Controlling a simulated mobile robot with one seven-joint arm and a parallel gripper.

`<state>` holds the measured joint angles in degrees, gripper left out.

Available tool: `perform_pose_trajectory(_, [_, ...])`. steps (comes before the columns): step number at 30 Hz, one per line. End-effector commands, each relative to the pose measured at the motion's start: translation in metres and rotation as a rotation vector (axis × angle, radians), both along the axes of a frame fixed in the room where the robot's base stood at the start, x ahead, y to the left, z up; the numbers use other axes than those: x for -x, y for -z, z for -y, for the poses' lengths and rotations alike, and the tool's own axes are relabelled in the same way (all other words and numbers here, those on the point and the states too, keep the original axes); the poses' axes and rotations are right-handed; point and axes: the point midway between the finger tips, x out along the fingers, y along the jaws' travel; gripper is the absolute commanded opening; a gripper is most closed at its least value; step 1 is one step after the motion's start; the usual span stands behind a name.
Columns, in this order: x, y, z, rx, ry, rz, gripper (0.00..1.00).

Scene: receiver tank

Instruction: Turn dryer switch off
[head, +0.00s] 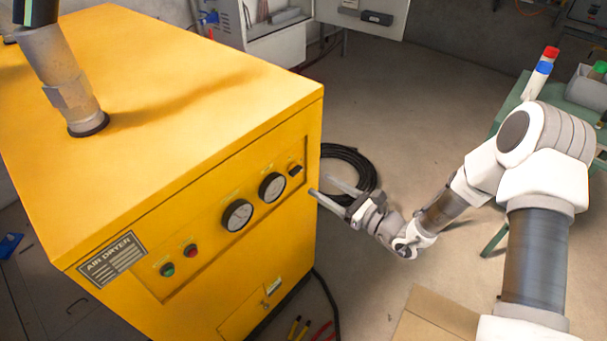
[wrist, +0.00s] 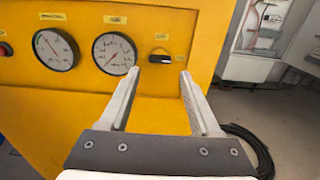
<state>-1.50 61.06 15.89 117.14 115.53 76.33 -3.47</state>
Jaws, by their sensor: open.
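The yellow air dryer (head: 200,130) stands at the left in the head view, its control panel facing my arm. The dryer switch (head: 295,170) is a small black knob at the panel's right end, beside two round gauges. In the wrist view the switch (wrist: 159,59) shows its handle lying about horizontal, just beyond and between my fingertips. My gripper (head: 320,187) is open and empty, close to the panel's right edge. The fingers (wrist: 160,75) point at the panel, and the wrist view does not show clearly whether they touch it.
Gauges (head: 238,215) and green and red buttons (head: 167,269) lie left of the switch. A pipe (head: 65,85) rises from the dryer top. A coiled black hose (head: 345,165) lies on the floor behind my gripper. A green table (head: 515,125) stands at the right. Floor between is mostly clear.

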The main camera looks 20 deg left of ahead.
Motion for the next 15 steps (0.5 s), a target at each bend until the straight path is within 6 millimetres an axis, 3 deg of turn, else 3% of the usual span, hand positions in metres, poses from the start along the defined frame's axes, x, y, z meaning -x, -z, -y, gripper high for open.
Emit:
perform_pose_trajectory(6, [-0.012, 0.0, -0.044, -0.001, -0.002, 0.001, 0.64])
perform_pose_trajectory(15, [-0.02, 0.0, -0.071, 0.001, -0.001, 0.001, 0.64])
